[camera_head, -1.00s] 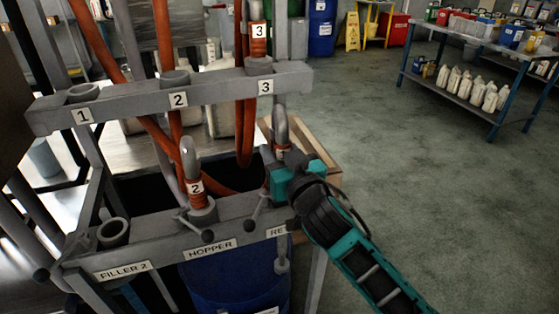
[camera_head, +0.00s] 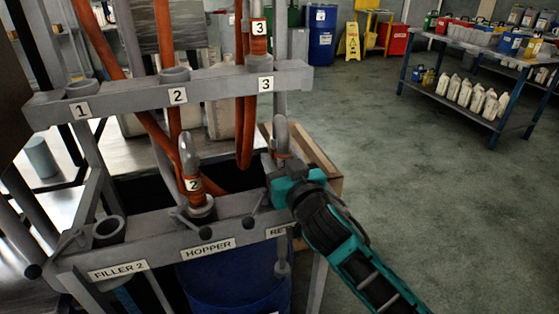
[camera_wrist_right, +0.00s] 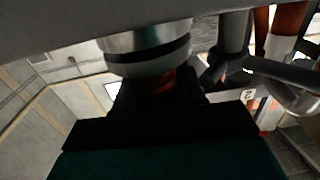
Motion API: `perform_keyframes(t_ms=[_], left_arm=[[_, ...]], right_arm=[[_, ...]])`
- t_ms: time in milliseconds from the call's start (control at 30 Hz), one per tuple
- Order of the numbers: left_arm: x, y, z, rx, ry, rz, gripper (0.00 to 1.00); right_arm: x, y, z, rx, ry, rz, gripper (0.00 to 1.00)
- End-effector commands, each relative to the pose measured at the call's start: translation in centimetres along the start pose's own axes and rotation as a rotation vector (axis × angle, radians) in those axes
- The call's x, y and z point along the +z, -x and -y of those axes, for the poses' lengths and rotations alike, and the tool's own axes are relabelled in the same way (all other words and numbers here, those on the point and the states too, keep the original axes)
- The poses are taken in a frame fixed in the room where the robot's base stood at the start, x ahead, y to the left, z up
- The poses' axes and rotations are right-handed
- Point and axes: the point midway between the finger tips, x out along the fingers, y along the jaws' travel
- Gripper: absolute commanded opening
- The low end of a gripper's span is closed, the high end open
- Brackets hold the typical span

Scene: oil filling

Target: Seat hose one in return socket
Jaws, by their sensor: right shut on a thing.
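Hose one's end (camera_head: 282,135), a grey hooked pipe with an orange sleeve, stands roughly upright at the return end of the lower rail. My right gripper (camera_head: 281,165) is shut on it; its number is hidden. The return socket is mostly hidden behind the gripper, and only the start of its label (camera_head: 277,232) shows. I cannot tell how deep the end sits in it. In the right wrist view, a metal collar (camera_wrist_right: 148,48) with a dark band is close to the dark fingers (camera_wrist_right: 160,95). My left gripper is not in view.
Hose two (camera_head: 192,165) stands in the hopper socket (camera_head: 201,209). The filler 2 socket (camera_head: 108,231) is empty. Hose three (camera_head: 259,40) hangs in the upper rack (camera_head: 215,85), whose slot 1 is empty. A blue drum (camera_head: 235,280) is below. Open floor lies right.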

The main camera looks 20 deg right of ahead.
Motion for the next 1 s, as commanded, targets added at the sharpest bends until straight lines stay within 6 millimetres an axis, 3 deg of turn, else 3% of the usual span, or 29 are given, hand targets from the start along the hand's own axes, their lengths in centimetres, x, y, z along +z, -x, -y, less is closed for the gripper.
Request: perform_keyframes(t_ms=[333,367,633,800,900,1000], left_arm=[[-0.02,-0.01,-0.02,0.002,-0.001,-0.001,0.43],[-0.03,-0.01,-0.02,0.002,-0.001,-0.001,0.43],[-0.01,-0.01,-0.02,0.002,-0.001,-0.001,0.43],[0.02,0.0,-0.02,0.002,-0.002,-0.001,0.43],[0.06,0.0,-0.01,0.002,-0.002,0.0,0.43],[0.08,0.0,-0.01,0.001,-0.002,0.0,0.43]], right_arm=[[-0.06,-0.02,0.01,-0.001,0.0,-0.005,0.0],[-0.06,-0.01,0.01,-0.001,0.0,-0.005,0.43],[0.06,-0.01,0.0,0.0,0.0,-0.002,0.69],[0.11,0.0,0.0,0.0,0.0,-0.001,0.7],[0.31,0.01,0.0,0.0,0.0,0.004,0.78],[0.26,0.01,0.0,0.0,0.0,0.003,0.78]])
